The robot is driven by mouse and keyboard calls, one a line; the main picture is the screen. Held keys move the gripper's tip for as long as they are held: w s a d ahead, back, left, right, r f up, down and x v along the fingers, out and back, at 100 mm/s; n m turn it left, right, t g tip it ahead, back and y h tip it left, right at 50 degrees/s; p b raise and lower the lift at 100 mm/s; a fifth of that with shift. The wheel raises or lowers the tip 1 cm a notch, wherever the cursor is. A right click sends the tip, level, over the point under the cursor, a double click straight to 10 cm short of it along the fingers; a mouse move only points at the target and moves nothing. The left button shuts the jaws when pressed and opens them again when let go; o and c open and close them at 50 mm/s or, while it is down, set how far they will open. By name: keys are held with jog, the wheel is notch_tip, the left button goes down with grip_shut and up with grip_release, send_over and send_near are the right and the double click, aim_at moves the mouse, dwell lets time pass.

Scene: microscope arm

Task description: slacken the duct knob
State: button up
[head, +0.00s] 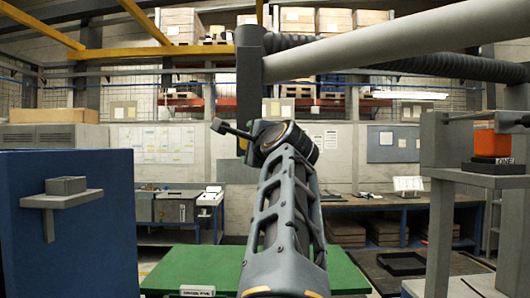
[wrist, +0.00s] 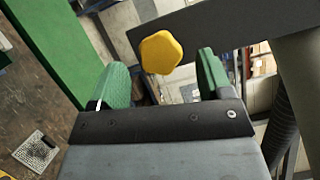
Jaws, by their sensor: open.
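The yellow lobed knob (wrist: 161,52) shows in the wrist view in front of a dark grey bar (wrist: 225,27). My gripper (wrist: 162,64) is open, with one green finger on each side of the knob and a visible gap to both. I cannot tell how deep the knob sits between the fingertips. In the head view the dark upright bar (head: 250,85) hangs from the end of the pale grey duct pipe (head: 380,48).
A black corrugated hose (head: 420,62) runs behind the pipe. A green table (head: 195,268) lies below my arm. Yellow beams (head: 150,52) cross overhead.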

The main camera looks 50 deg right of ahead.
jog(key=b+v, duration=0.2)
jog(key=v, duration=0.7)
jog(key=shift+s+a+b, duration=0.2)
jog(key=shift+s+b, duration=0.1)
jog(key=shift+b, duration=0.05)
